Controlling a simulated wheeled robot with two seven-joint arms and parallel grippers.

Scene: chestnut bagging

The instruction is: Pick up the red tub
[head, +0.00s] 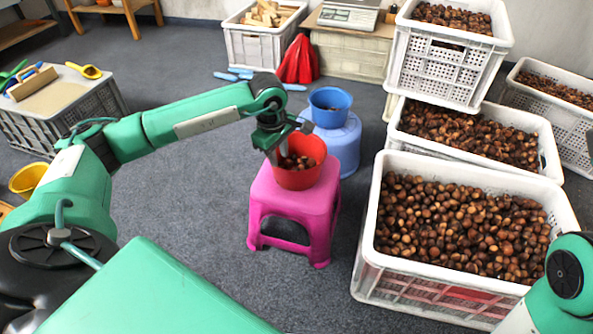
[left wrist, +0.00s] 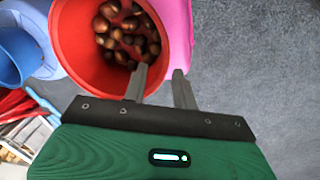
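The red tub (head: 301,177) stands upright on the pink stool (head: 293,206) with chestnuts inside. My left gripper (head: 277,152) is at the left side of the tub's rim, pointing down. In the left wrist view the red tub (left wrist: 78,55) shows its chestnuts, and my left gripper (left wrist: 160,72) is open. One finger overlaps the tub's inside and the other is outside over the floor, with the rim between them. I cannot tell whether either finger touches the wall. My right gripper is out of view; only part of that arm shows at bottom right.
A blue tub (head: 330,106) sits on a blue stool (head: 343,142) just behind. White crates of chestnuts (head: 366,235) stand on the right. A red cloth-like thing (head: 297,62) is farther back. Grey floor is clear left of the pink stool.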

